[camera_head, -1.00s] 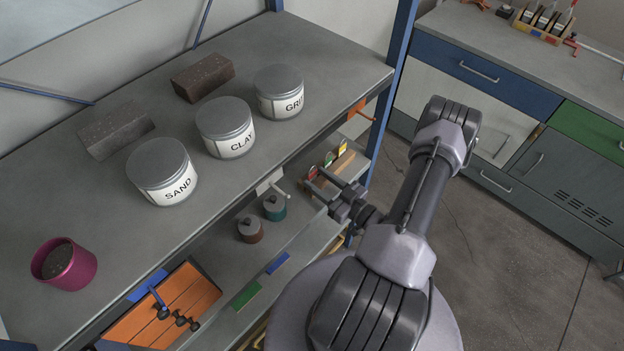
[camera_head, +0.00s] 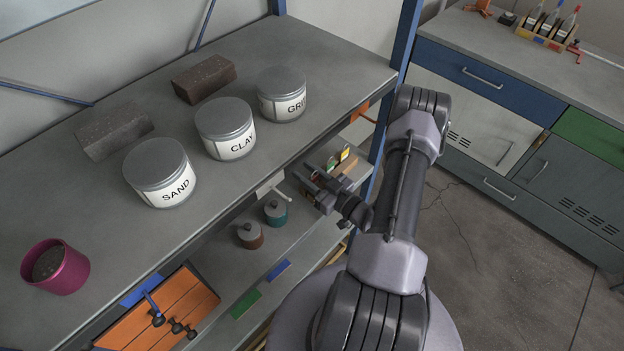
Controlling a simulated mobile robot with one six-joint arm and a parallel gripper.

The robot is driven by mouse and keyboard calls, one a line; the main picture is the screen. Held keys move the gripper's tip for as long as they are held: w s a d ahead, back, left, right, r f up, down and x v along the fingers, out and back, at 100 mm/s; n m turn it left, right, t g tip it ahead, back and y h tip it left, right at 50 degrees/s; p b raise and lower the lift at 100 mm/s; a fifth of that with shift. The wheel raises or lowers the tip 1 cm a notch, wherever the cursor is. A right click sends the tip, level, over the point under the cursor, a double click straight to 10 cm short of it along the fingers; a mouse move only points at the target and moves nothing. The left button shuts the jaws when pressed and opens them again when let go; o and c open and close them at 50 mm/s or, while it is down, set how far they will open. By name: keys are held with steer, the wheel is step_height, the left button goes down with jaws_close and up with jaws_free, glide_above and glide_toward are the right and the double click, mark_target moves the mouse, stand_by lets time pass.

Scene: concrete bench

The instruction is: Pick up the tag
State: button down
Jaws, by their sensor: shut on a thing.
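A wooden holder (camera_head: 349,172) stands at the right end of the lower shelf. A green tag (camera_head: 332,164) and a yellow tag (camera_head: 345,154) stand upright in it. My gripper (camera_head: 304,172) is at the left end of the holder, beside the green tag. It is shut on a tag, but the fingers hide nearly all of it. The red tag cannot be made out now and its place is covered by my gripper.
The upper shelf (camera_head: 290,150) overhangs close to my gripper's left. It bears jars marked SAND (camera_head: 160,174), CLAY (camera_head: 225,128) and GRIT (camera_head: 282,94). Two small lidded pots (camera_head: 250,236) stand on the lower shelf. A blue post (camera_head: 385,130) rises right of the holder.

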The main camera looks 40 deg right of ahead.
steer(key=shift+r, duration=0.1)
steer(key=shift+r+p, duration=0.3)
steer(key=shift+r, duration=0.05)
steer(key=r+p, duration=0.1)
steer(key=s+r+p, duration=0.1)
steer(key=r, duration=0.1)
steer(key=s+a+r+p, duration=0.1)
steer(key=s+a+p, duration=0.1)
steer(key=s, duration=1.3)
steer(key=shift+a+p, duration=0.35)
steer(key=shift+p, duration=0.25)
steer(key=shift+w, duration=0.1)
